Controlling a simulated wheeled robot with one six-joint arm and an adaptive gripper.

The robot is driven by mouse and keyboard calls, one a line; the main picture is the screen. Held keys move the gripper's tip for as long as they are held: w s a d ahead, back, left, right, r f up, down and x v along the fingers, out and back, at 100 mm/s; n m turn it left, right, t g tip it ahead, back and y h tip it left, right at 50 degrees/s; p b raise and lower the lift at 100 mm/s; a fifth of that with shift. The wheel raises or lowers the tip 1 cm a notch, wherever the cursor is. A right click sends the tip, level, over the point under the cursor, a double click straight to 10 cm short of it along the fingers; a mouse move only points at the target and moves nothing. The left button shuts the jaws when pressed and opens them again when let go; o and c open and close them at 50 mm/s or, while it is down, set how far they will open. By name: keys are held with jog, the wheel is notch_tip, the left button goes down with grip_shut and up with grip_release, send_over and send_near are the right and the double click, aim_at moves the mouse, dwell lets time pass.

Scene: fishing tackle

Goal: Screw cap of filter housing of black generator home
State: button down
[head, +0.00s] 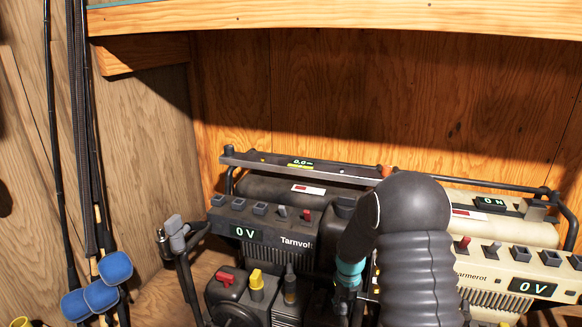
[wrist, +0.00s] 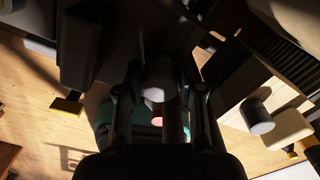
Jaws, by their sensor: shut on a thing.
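The black generator (head: 262,222) stands at the middle left in the head view, marked "Tarnvot" and showing 0 V. My arm covers its right end, so its filter housing cannot be made out there. In the wrist view my gripper (wrist: 160,95) is shut on a rounded grey piece, which looks like the cap (wrist: 158,76). The dark body of a machine is right behind it. The picture is too dark to tell whether the cap sits straight on a thread or how far it is turned.
A cream generator (head: 510,262) stands close on the right, also showing 0 V. A grey cylinder (wrist: 257,116) juts out beside a pale machine. Fishing rods (head: 75,130) and blue floats (head: 100,290) are at the left. A wooden shelf edge (head: 330,17) runs above.

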jog(key=c, duration=0.7)
grip_release()
jog(key=shift+r+p, duration=1.6)
jog(key=shift+r, duration=0.95)
jog(key=shift+c, duration=0.3)
